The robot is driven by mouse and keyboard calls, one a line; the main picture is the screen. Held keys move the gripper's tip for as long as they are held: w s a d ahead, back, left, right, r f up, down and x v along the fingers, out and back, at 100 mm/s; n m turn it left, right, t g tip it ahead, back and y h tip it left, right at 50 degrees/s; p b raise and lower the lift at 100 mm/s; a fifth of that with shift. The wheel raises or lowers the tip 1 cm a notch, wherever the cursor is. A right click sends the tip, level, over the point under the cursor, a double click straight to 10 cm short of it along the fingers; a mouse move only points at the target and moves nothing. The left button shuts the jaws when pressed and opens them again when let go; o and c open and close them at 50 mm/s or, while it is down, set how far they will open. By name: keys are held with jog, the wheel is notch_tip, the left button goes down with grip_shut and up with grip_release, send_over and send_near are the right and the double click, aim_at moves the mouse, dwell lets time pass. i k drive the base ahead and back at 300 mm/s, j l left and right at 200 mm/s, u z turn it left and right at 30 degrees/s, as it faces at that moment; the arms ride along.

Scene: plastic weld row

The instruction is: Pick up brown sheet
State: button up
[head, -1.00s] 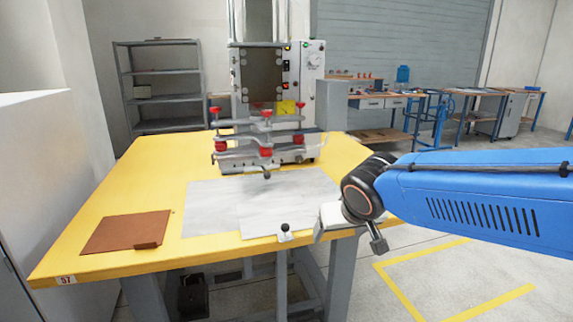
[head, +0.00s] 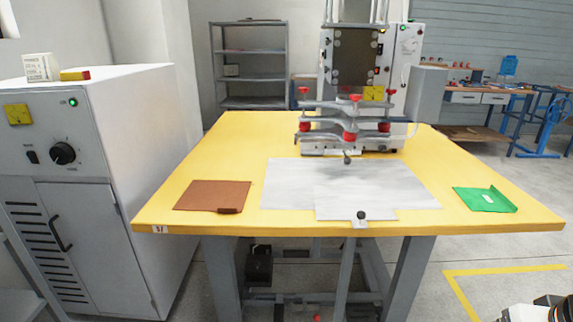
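The brown sheet (head: 208,193) lies flat on the left part of the yellow table (head: 240,145), near its front edge. A small darker brown tab stands at its front right corner. Nothing covers or touches the sheet from above. Only a white and black part of my arm shows at the bottom right corner, low and far from the sheet. The fingers of my gripper do not show.
Grey-white sheets (head: 375,190) lie mid-table before the welding machine (head: 350,75), with a black-knobbed clamp (head: 361,216) at the front edge. A green sheet (head: 484,200) lies right. A white cabinet (head: 120,130) stands left of the table.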

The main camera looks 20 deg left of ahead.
aim_at(220, 196)
jog(key=u, duration=1.3)
